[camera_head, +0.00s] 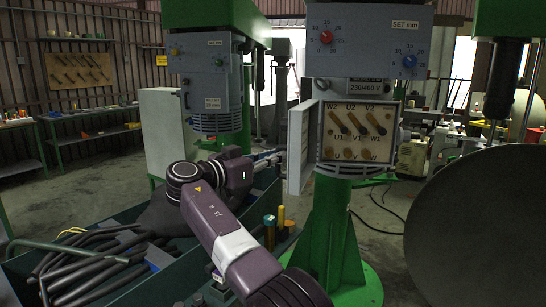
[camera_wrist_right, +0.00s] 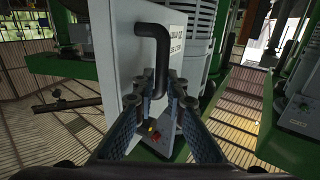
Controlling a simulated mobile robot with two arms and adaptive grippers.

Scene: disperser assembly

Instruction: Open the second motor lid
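The second motor lid (camera_head: 299,147) is a pale panel standing swung out at the left edge of the middle motor's terminal box (camera_head: 358,134). The box interior shows terminals and labels. In the right wrist view the lid (camera_wrist_right: 118,60) fills the centre left, with a black bent handle (camera_wrist_right: 163,45) on its face. My right gripper (camera_head: 275,157) is at the lid's outer side. In the wrist view its fingers (camera_wrist_right: 161,100) lie on either side of the handle's lower part and look closed on it; the contact is partly hidden. My left gripper is out of view.
A green column (camera_head: 335,230) carries the motor. Another motor (camera_head: 208,85) stands at the left. A bin with black hoses (camera_head: 90,262) lies below my arm. A large grey disc (camera_head: 470,225) takes up the right side. Open floor (camera_head: 375,215) shows between column and disc.

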